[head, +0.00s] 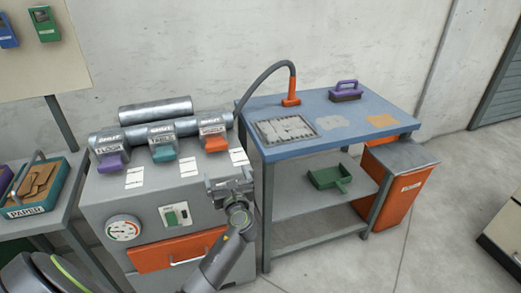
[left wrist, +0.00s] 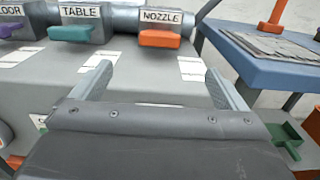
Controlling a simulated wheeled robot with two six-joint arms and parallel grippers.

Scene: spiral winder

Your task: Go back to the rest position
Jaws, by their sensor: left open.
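My left gripper (head: 230,184) is in front of the grey machine's top right edge, below the orange lever (head: 215,143) labelled NOZZLE. In the left wrist view its two fingers (left wrist: 160,88) are spread apart with nothing between them. The orange NOZZLE lever (left wrist: 160,39) and the teal TABLE lever (left wrist: 84,33) lie beyond the fingers, apart from them. The purple FLOOR lever (head: 112,162) is at the left of the row. My right gripper is in neither view.
The grey machine (head: 105,205) has a gauge (head: 123,229) and an orange drawer (head: 175,250). To its right stands a blue-topped table (head: 350,115) with a hose nozzle (head: 291,92), a purple-handled brush (head: 346,91) and a green dustpan (head: 328,178) below. An orange bin (head: 402,185) stands beside it.

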